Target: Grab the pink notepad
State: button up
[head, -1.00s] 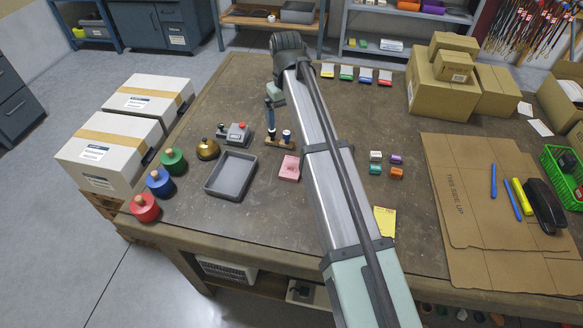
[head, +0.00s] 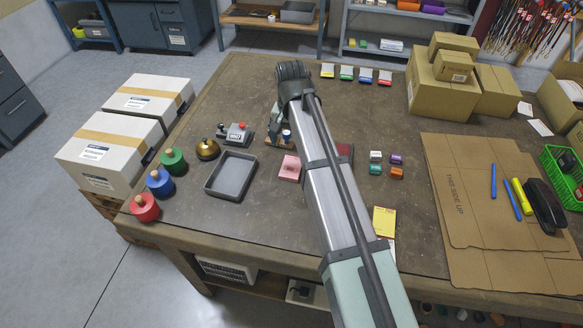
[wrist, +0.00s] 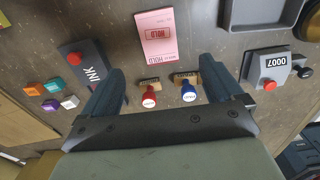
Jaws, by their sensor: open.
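The pink notepad (head: 289,168) lies flat on the workbench, just right of the grey tray. In the wrist view the notepad (wrist: 156,37), printed HOLD, lies ahead of and between the finger directions. My gripper (wrist: 152,80) is open and empty, above two stamps and short of the notepad. In the head view my gripper (head: 273,138) is partly hidden behind my arm, up and left of the notepad. The red-handled stamp (wrist: 149,97) and the blue-handled stamp (wrist: 188,92) stand between the fingers in the picture, near the notepad.
The grey tray (head: 231,196) is left of the notepad. A numbering device (head: 236,133) and brass bell (head: 207,149) stand behind the tray. Small coloured blocks (head: 386,166) sit right of my arm.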

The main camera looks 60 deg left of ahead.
aim_at(291, 166)
jog(key=shift+d+f, duration=0.15)
jog(key=shift+f, duration=4.9)
jog(key=c, duration=1.2)
